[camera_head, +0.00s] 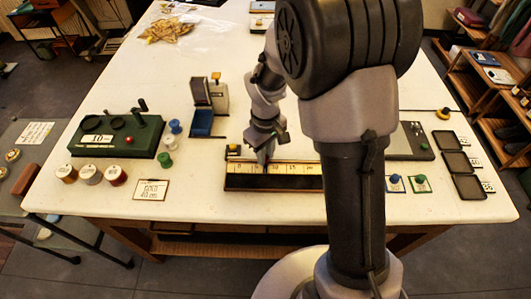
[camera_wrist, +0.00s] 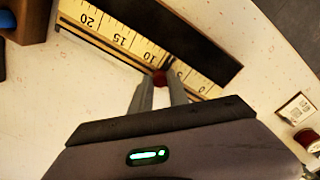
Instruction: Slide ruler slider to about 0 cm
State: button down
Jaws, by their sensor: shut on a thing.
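The ruler (camera_head: 300,170) is a pale yellow scale in a dark frame near the front middle of the table. In the wrist view the ruler (camera_wrist: 110,32) runs diagonally, with 20, 15 and 10 readable from upper left towards lower right. The slider's red knob (camera_wrist: 159,77) sits just below the 10 mark, on the lower-number side. My gripper (camera_wrist: 160,86) is shut on this knob. In the head view my gripper (camera_head: 265,166) is at the ruler's left half; the knob is hidden there.
A green box (camera_head: 117,135), colored spools (camera_head: 91,174) and a small sign (camera_head: 151,190) lie left of the ruler. A blue-based device (camera_head: 206,110) stands behind it. Black trays (camera_head: 466,186) lie at the right. A small yellow-topped part (camera_head: 233,149) is at the ruler's left end.

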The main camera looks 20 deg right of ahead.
jog(key=shift+a, duration=0.1)
jog(key=w+a, duration=0.1)
jog(key=a, duration=0.1)
jog(key=w+a, duration=0.1)
jog(key=a, duration=0.2)
jog(key=w+a+p, duration=0.1)
jog(key=a, duration=0.2)
jog(key=shift+a, duration=0.2)
jog(key=c, duration=1.6)
grip_release()
jog(key=shift+r, duration=0.1)
jog(key=shift+c, duration=0.2)
jog(key=o, duration=0.4)
jog(key=shift+a, duration=0.25)
jog(key=shift+d, duration=0.1)
notch_tip(320, 180, up, 17)
jog(key=p, duration=0.5)
jog(key=shift+s+r, duration=0.1)
jog(key=shift+r, duration=0.05)
